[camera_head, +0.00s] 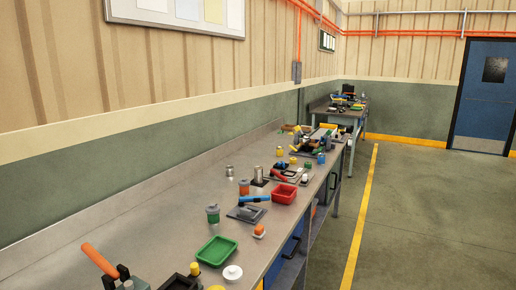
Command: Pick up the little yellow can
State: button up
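Several small yellow things stand on the long grey workbench (120,230), and I cannot tell for certain which is the little yellow can. One small upright yellow-topped thing (195,269) stands near the bottom edge, beside a green tray. All are too small to make out clearly. My gripper does not show in this view.
Near the front are a green tray (216,251), a white round thing (232,273) and an orange-handled tool (100,260). A red bin (284,193), a blue-handled tool (254,199) and a metal can (258,172) stand beyond. The floor (430,220) on the right is clear.

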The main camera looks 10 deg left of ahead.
aim_at(280, 149)
jog(key=u, duration=0.25)
jog(key=i, duration=1.55)
jog(key=u, duration=0.25)
